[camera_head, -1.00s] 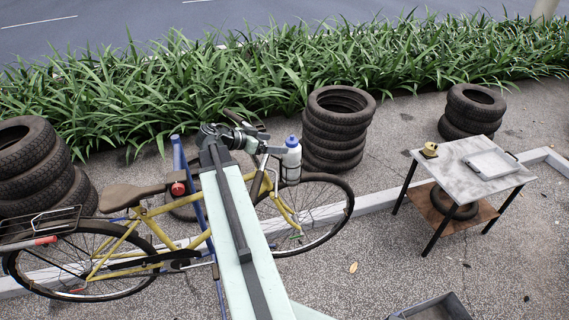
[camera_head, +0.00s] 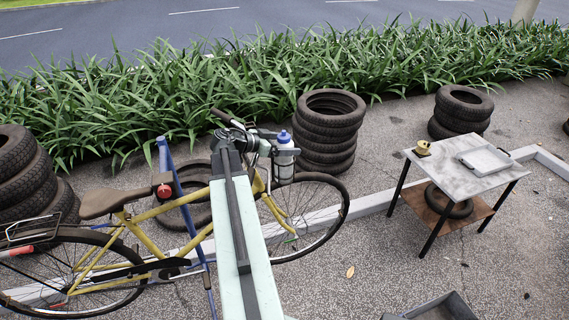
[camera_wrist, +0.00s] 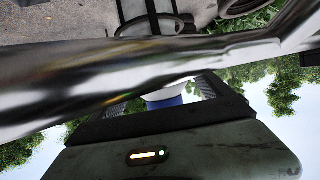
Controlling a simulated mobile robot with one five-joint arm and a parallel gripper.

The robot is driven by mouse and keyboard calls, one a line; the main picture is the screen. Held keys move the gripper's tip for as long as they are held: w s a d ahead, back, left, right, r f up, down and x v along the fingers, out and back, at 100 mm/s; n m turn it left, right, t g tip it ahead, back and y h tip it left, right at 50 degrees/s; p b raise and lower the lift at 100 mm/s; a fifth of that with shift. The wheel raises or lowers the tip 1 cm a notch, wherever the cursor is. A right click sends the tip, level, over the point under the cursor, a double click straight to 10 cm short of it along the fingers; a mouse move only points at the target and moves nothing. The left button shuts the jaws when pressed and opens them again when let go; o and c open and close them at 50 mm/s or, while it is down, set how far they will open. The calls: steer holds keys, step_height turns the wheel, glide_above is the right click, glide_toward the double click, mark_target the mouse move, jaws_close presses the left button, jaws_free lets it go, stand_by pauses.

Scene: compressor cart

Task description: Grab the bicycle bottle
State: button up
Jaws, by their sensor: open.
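The bicycle bottle (camera_head: 285,163) has a pale body and a blue cap. It stands upright by the front of the yellow bicycle (camera_head: 142,236), near the handlebar. My gripper (camera_head: 283,150) is open at the bottle's upper part, just below the cap; whether it touches is unclear. In the wrist view, a small white and blue part of the bottle (camera_wrist: 168,101) shows between the dark fingers of my gripper (camera_wrist: 170,92). A shiny metal tube (camera_wrist: 130,70) crosses close to that camera and hides most of the bottle.
Tyre stacks stand behind the bottle (camera_head: 328,130), at far left (camera_head: 28,175) and at right (camera_head: 462,110). A small table (camera_head: 465,180) with a tray (camera_head: 485,160) stands at right. A blue post (camera_head: 185,215) rises beside the bicycle. Open pavement lies between bicycle and table.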

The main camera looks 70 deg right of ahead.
steer(key=x, duration=0.2)
steer(key=shift+s+d+f+b, duration=0.15)
steer(key=shift+d+f+b, duration=0.15)
steer(key=shift+b, duration=0.1)
steer(key=shift+r, duration=0.1)
jaws_close()
steer(key=shift+r, duration=0.1)
